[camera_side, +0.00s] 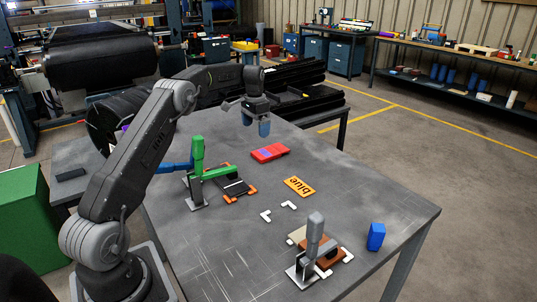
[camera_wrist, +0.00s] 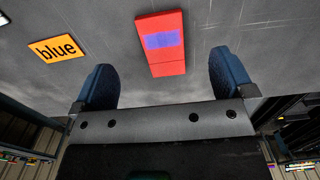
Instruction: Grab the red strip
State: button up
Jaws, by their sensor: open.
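The red strip (camera_side: 270,153) lies flat on the grey table, with a purple patch on its top. In the wrist view the red strip (camera_wrist: 160,44) is ahead of the fingers, roughly centred between them. My gripper (camera_side: 257,127) hangs above the table, up and slightly left of the strip in the side view. Its two blue fingers show in the wrist view (camera_wrist: 166,86), spread apart with nothing between their tips. The strip is fully visible and apart from the fingers.
An orange "blue" label (camera_side: 299,186) lies right of the strip. A green-handled clamp (camera_side: 197,160) stands to the left, a grey-handled clamp (camera_side: 314,238) at the front. White corner marks (camera_side: 289,205) and a blue block (camera_side: 376,237) are on the table.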

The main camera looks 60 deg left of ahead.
send_over(256, 156)
jog(key=f, duration=0.6)
jog(key=shift+w+a, duration=0.2)
jog(key=shift+s+d+f, duration=0.15)
jog(key=shift+f, duration=2.4)
jog(key=shift+r, duration=0.1)
jog(key=c, duration=1)
jog(key=shift+o, duration=0.2)
jog(key=shift+r, duration=0.65)
notch_tip(256, 156, up, 3)
jog(key=shift+f, duration=0.2)
jog(key=s+a+r, duration=0.5)
jog(key=s+r, duration=0.2)
jog(key=s, duration=0.3)
jog(key=shift+a, duration=0.4)
